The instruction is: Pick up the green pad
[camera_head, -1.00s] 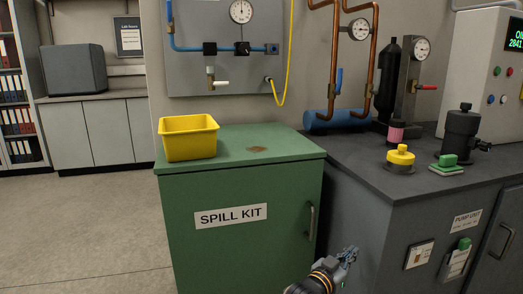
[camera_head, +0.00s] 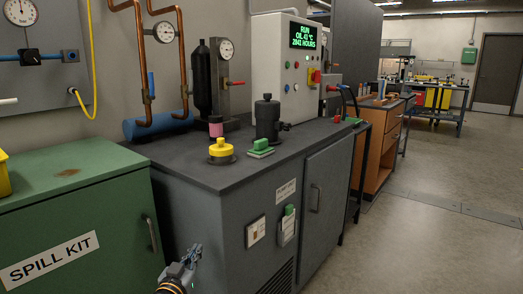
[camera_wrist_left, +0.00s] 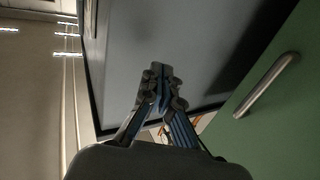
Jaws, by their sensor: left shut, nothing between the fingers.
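The green pad (camera_head: 260,152) lies on the dark grey bench top (camera_head: 190,170), with a pale layer under its green top. It is in front of a black cylindrical device (camera_head: 267,120) and right of a yellow-capped fitting (camera_head: 221,150). My left gripper (camera_head: 194,254) is low in front of the bench, below the top and well apart from the pad. It also shows in the left wrist view (camera_wrist_left: 160,72), its fingers together and empty. The pad cannot be made out in the left wrist view. My right gripper is not in view.
A green spill kit cabinet (camera_head: 80,215) stands left of the bench. Its handle (camera_wrist_left: 267,85) shows in the left wrist view. A pink-bodied bottle (camera_head: 216,128) stands behind the yellow fitting. A control box (camera_head: 285,70) stands behind. Floor (camera_head: 430,230) is open on the right.

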